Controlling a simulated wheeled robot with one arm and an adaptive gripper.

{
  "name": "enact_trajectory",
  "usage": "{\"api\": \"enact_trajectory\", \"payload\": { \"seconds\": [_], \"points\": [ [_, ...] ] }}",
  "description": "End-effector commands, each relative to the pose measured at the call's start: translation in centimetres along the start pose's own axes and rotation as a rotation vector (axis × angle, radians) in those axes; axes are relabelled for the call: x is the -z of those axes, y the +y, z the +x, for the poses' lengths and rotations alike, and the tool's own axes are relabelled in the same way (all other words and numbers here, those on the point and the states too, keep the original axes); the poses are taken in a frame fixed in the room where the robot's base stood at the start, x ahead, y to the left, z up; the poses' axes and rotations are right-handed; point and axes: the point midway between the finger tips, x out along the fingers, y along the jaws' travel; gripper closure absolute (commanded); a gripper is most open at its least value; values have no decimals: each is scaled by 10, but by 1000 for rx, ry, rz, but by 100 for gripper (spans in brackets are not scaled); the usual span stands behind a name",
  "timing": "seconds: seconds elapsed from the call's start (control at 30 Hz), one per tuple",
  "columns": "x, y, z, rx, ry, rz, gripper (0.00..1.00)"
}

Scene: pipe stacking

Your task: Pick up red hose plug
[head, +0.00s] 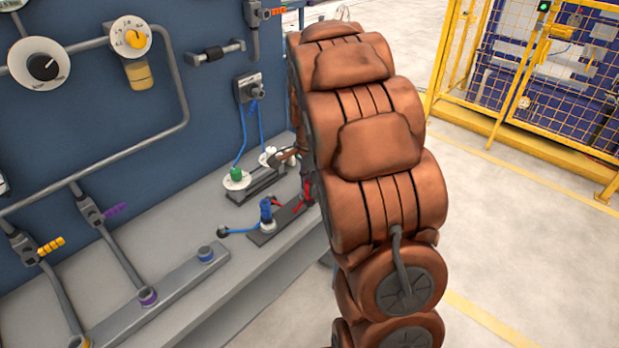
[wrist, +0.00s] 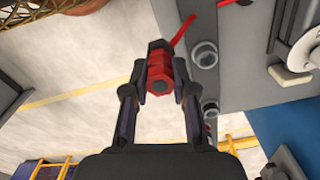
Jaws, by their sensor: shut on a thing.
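The red hose plug (wrist: 159,72) is between the two fingers of my gripper (wrist: 161,92) in the wrist view. The fingers touch it on both sides, and its hexagonal end with a dark centre faces the camera. A red hose (wrist: 215,12) shows beyond the plug. In the head view, red parts (head: 301,196) show beside my arm at the right end of the bench. My gripper is mostly hidden behind my arm there.
A blue plug (head: 266,210) stands on a dark block on the grey bench (head: 190,318). A green knob (head: 236,175) on a white disc is behind it. In the wrist view, grey round fittings (wrist: 204,55) sit close right of the plug. A yellow fence (head: 530,85) stands beyond open floor.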

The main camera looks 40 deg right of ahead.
Motion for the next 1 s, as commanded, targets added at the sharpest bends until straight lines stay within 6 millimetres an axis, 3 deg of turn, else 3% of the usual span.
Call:
{"api": "enact_trajectory", "payload": {
  "seconds": [0.4,1.0],
  "points": [
    [-26,48,-4,-1,-1,0,100],
    [-32,59,-6,-1,-1,0,100]
  ]
}}
